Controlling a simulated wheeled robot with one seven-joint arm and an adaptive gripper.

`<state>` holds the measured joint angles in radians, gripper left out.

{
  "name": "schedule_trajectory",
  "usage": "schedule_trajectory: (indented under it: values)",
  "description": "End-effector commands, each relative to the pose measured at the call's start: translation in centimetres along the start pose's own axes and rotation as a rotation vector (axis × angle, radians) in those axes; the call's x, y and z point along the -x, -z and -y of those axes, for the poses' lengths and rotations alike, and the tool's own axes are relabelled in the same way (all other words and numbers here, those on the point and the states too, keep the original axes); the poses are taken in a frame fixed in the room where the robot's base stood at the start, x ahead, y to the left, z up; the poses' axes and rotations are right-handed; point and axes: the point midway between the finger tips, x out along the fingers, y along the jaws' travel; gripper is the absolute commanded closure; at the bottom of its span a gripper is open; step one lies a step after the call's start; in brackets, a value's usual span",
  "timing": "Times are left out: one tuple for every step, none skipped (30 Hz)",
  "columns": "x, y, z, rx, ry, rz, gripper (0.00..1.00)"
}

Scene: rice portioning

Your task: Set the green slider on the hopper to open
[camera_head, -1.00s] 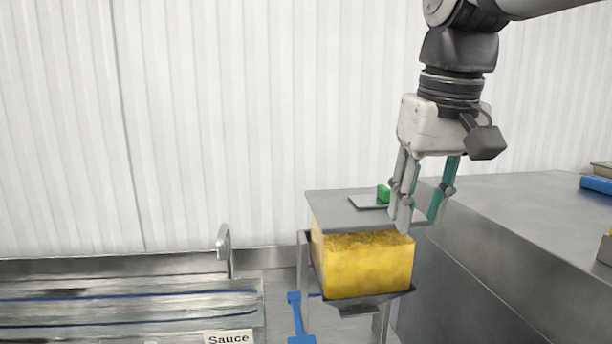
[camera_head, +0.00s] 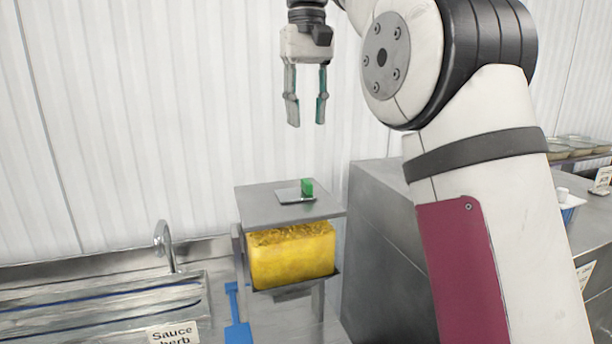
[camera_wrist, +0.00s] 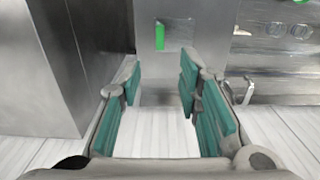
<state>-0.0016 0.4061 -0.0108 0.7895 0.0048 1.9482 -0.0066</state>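The hopper (camera_head: 250,209) stands in the middle of the head view, with a grey flat top and a yellow mass (camera_head: 292,258) showing beneath it. The green slider (camera_head: 307,187) stands upright on a small metal plate (camera_head: 290,197) on the hopper top. The slider also shows at the top of the wrist view (camera_wrist: 159,36). My gripper (camera_head: 306,124) hangs fingers down, above the slider and apart from it. Its fingers are spread with nothing between them; they also frame an empty gap in the wrist view (camera_wrist: 160,85).
A metal sink unit (camera_head: 100,300) with a tap (camera_head: 164,243) and a sauce label (camera_head: 174,333) is at the left. A blue object (camera_head: 235,310) lies beside the hopper. A steel counter (camera_head: 372,230) stands right of the hopper.

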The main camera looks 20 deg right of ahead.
Motion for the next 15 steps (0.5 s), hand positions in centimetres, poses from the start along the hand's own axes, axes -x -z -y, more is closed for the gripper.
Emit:
schedule_trajectory:
  values:
    - [-0.4,-0.1,0.0,0.000,0.000,0.002,0.68]
    - [-0.7,-0.1,0.0,0.000,0.000,0.001,0.68]
    - [-1.1,-0.2,0.0,0.000,0.000,0.001,0.68]
    - [-1.5,-0.2,0.0,0.000,0.000,0.002,0.68]
    - [-1.8,-0.2,0.0,0.000,0.000,0.002,0.68]
    - [-2.4,-0.2,0.0,0.000,0.000,0.002,0.68]
    - [-2.8,-0.2,0.0,0.000,0.000,0.002,0.68]
    - [-3.2,-0.2,0.0,0.000,0.000,0.002,0.68]
    - [-3.8,-0.2,0.0,0.000,0.000,0.002,0.68]
    - [-4.2,-0.2,0.0,0.000,0.000,0.002,0.68]
    - [-4.6,-0.3,0.0,0.000,0.000,0.002,0.68]
    - [-5.3,-0.3,0.0,0.000,0.000,0.004,0.68]
    - [-5.8,-0.3,0.0,0.000,0.000,0.003,0.68]
    - [-6.3,-0.3,0.0,0.000,0.000,0.002,0.68]
    - [-7.0,-0.3,0.0,0.000,0.000,0.003,0.68]
